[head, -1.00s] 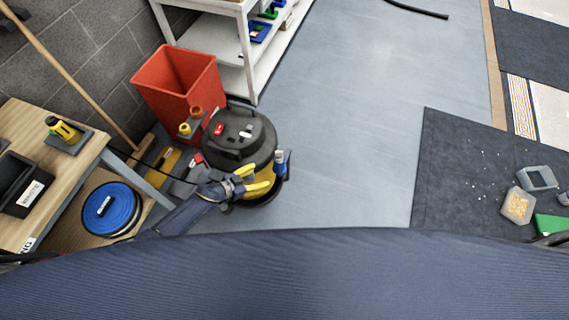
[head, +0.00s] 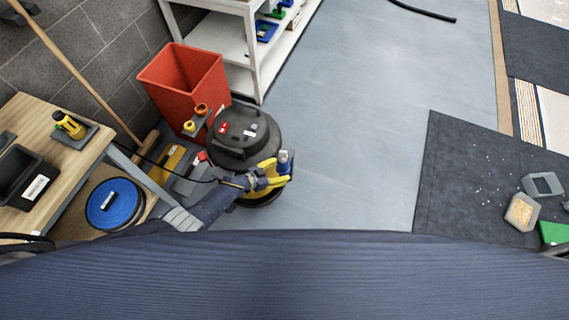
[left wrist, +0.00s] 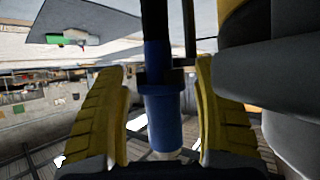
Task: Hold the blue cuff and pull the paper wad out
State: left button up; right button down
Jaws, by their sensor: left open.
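The blue cuff (head: 284,168) stands at the right side of the black and yellow vacuum (head: 244,138). In the left wrist view the blue cuff (left wrist: 163,118) is an upright-looking cylinder on a black tube. A pale bit, perhaps the paper wad (left wrist: 166,155), shows at its lower end; most of it is hidden. My left gripper (head: 279,172) is at the cuff. Its yellow fingers (left wrist: 163,110) are open on either side of the cuff, with visible gaps. My right gripper is not in view.
A red bin (head: 186,84) and a white shelf (head: 258,50) stand behind the vacuum. A wooden bench (head: 88,148) with a blue reel (head: 114,204) beneath is at the left. The grey floor (head: 365,120) to the right is clear up to a dark mat (head: 455,190).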

pick_arm(q)
jog(key=shift+w+d+f, duration=0.35)
jog(key=shift+d, duration=0.2)
jog(key=shift+c, duration=0.2)
jog(key=c, duration=0.6)
jog(key=shift+d, duration=0.1)
jog(key=shift+c, duration=0.2)
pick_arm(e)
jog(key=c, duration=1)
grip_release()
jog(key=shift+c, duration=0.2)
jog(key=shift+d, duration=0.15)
